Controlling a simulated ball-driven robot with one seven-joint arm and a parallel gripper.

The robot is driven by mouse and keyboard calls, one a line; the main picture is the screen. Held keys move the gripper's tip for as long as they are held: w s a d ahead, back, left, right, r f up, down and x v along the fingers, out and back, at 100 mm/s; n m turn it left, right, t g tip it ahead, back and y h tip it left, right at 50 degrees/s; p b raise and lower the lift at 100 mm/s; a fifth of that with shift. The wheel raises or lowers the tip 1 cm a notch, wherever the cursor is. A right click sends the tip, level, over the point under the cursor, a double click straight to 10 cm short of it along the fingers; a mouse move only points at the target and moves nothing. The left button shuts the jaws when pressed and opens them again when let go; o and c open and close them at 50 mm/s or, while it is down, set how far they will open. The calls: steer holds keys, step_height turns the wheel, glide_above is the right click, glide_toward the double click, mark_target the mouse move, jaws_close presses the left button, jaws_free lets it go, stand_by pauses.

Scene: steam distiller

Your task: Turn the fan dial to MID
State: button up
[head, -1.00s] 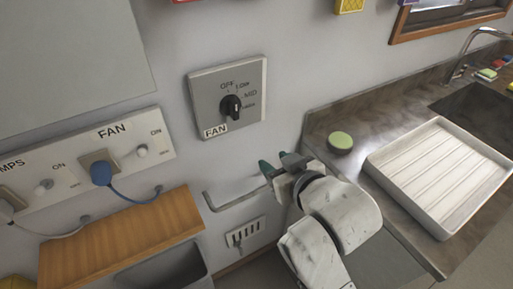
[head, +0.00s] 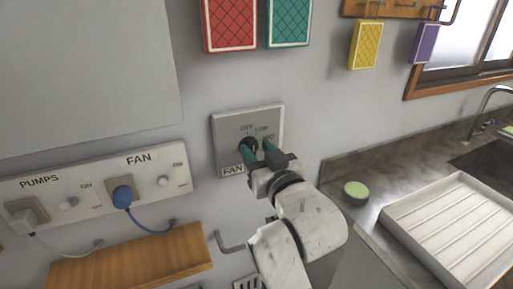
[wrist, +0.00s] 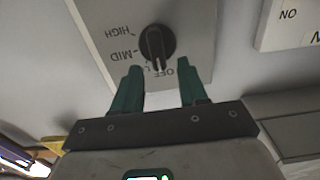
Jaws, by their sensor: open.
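The fan dial is a black knob (wrist: 157,43) on a grey wall plate (head: 277,115) marked OFF, LOW, MID and HIGH, with a FAN label below. In the wrist view the plate is upside down and the knob's pale pointer line aims toward the OFF mark. My gripper (wrist: 158,84) is open, its two green fingertips spread just short of the knob, one to each side. Nothing is between them. In the head view my gripper (head: 258,148) covers much of the knob and the lower right of the plate.
A socket strip (head: 90,188) labelled PUMPS and FAN has plugs and a blue cord at left, above a wooden shelf (head: 135,262). Red (head: 230,24) and teal (head: 290,22) cards hang above. A counter with a white tray (head: 450,235) is at right.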

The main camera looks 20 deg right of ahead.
steer(key=shift+w, duration=0.65)
jaws_close()
